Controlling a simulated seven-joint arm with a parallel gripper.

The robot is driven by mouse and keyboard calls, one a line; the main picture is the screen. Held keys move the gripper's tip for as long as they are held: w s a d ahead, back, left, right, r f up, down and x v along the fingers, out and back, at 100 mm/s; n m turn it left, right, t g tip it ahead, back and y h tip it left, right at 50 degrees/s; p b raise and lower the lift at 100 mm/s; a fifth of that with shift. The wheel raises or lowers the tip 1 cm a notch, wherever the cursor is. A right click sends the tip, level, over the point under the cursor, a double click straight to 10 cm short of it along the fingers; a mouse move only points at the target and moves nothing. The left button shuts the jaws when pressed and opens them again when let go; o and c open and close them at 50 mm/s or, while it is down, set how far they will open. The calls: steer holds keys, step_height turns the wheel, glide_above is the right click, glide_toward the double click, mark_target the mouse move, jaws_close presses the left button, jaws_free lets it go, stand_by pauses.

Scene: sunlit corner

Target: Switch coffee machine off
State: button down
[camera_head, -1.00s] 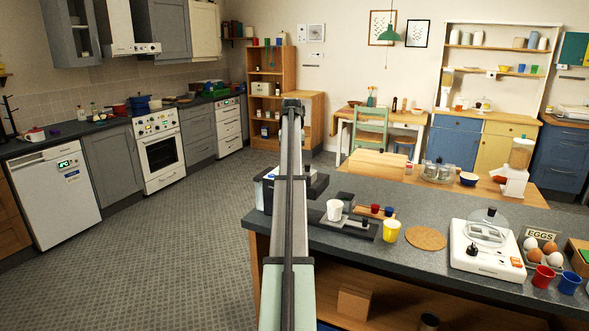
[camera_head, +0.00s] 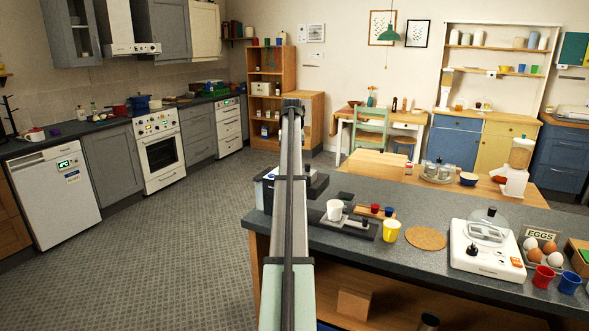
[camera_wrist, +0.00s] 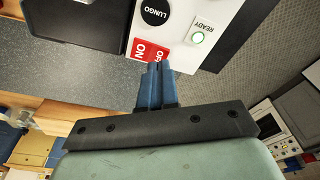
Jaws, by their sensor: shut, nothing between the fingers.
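The coffee machine (camera_head: 318,184) stands on the island worktop, mostly hidden behind my arm in the head view. My gripper's fingers cannot be made out in the head view.
A white cup (camera_head: 334,210), a yellow cup (camera_head: 391,231) and small red and blue cups stand right of the machine. A round cork mat (camera_head: 426,238), a white egg cooker (camera_head: 487,250) and eggs are farther right. The floor at left is clear.

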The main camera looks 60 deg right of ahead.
steer(key=shift+f, duration=0.85)
stand_by(0.7)
steer(key=shift+r, duration=3.55)
